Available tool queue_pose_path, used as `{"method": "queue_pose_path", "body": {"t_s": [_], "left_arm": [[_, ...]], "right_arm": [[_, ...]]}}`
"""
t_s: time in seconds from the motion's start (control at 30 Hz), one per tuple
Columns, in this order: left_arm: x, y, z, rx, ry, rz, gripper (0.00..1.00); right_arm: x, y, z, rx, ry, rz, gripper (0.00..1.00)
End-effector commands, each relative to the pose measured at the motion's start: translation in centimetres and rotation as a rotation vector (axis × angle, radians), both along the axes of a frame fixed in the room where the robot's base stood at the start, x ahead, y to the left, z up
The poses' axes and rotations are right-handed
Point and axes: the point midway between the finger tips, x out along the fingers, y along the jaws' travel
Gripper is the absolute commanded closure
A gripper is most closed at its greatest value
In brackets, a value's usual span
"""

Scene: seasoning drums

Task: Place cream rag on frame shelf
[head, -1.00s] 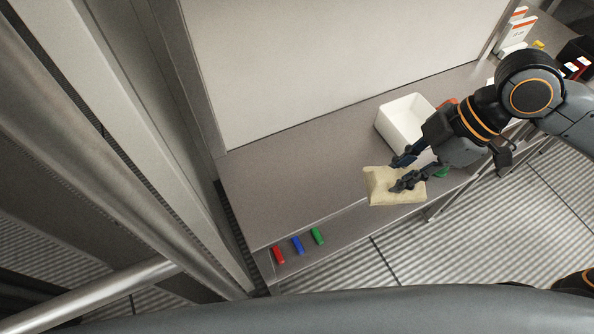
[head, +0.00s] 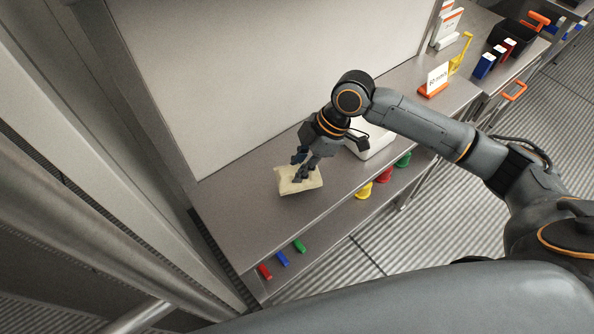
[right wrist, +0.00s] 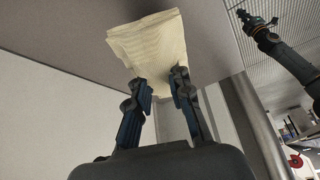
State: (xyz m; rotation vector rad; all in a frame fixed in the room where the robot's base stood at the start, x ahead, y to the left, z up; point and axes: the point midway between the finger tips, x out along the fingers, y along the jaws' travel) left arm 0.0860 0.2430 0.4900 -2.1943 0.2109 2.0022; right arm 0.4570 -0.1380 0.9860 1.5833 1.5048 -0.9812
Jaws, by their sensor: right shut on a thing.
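The cream rag (head: 299,180) is a pale, folded cloth. My right gripper (head: 302,170) is shut on it, over the grey metal shelf (head: 235,215) of the frame. I cannot tell whether the rag touches the shelf. In the right wrist view the rag (right wrist: 150,45) sticks out beyond the two fingertips of my right gripper (right wrist: 160,85). My left gripper is outside the head view. In the right wrist view an arm that looks like my left ends in a small dark tip (right wrist: 245,17), too small to read.
A white bin (head: 372,145) stands behind the right gripper. Red (head: 265,271), blue (head: 283,259) and green (head: 300,245) pieces sit along the lower front ledge. Yellow (head: 364,190) and green (head: 403,159) items are farther right. A pale panel (head: 270,70) backs the shelf. The shelf's left part is clear.

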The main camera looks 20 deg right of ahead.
Motion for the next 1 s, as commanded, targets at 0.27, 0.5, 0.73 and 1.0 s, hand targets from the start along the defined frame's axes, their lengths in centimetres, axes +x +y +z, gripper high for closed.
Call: {"method": "queue_pose_path", "body": {"t_s": [0.27, 0.5, 0.73, 1.0], "left_arm": [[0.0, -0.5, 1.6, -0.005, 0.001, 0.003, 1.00], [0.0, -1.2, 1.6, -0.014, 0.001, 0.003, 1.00], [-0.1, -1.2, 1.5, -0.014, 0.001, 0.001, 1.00], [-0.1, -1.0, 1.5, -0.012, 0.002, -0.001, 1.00]], "right_arm": [[0.5, 0.3, -3.0, 0.000, 0.003, -0.002, 1.00], [0.5, 0.3, -3.8, 0.000, -0.002, 0.000, 1.00], [0.5, 0.3, -4.0, 0.000, -0.001, 0.000, 0.70], [0.5, 0.3, -4.0, 0.000, -0.001, 0.000, 0.58]]}}
